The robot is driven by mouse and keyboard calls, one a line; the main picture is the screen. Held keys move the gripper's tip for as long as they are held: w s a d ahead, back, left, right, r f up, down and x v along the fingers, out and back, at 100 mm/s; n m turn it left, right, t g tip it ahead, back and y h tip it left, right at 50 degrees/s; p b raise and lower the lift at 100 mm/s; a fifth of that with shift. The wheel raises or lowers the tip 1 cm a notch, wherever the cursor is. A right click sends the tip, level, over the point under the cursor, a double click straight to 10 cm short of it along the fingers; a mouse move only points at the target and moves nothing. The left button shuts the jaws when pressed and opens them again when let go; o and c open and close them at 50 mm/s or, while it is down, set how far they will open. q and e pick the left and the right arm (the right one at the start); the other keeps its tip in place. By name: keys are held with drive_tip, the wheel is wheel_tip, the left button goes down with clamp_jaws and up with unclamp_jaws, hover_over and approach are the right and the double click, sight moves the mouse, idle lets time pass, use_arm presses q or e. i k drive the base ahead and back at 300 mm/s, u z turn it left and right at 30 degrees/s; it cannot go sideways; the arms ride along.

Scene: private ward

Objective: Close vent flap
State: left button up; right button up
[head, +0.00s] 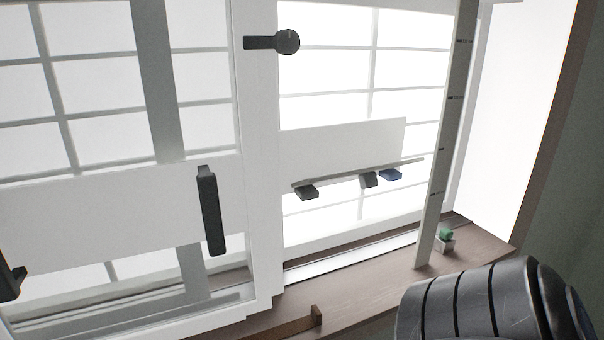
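A white flat panel (345,148) sits across the right window opening and may be the vent flap. A thin ledge (350,179) runs along its lower edge and seems to stand out from it. I cannot tell clearly whether the panel is open. A dark lever with a round knob (272,42) is on the white post above left. A long dark handle (210,210) is on the left window frame. Neither gripper is clearly in view.
A brown sill (370,292) runs below the windows, with a small brown block (317,316) on it. A tall grey upright strip (447,140) stands right of the panel. A small pot with something green (446,238) sits beside it. My dark ribbed arm fills the lower right.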

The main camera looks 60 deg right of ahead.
sight(367, 176)
drive_tip(key=u, duration=0.5)
drive_tip(key=k, duration=0.8)
drive_tip(key=z, duration=1.65)
drive_tip(key=i, duration=0.1)
drive_tip(key=z, duration=0.5)
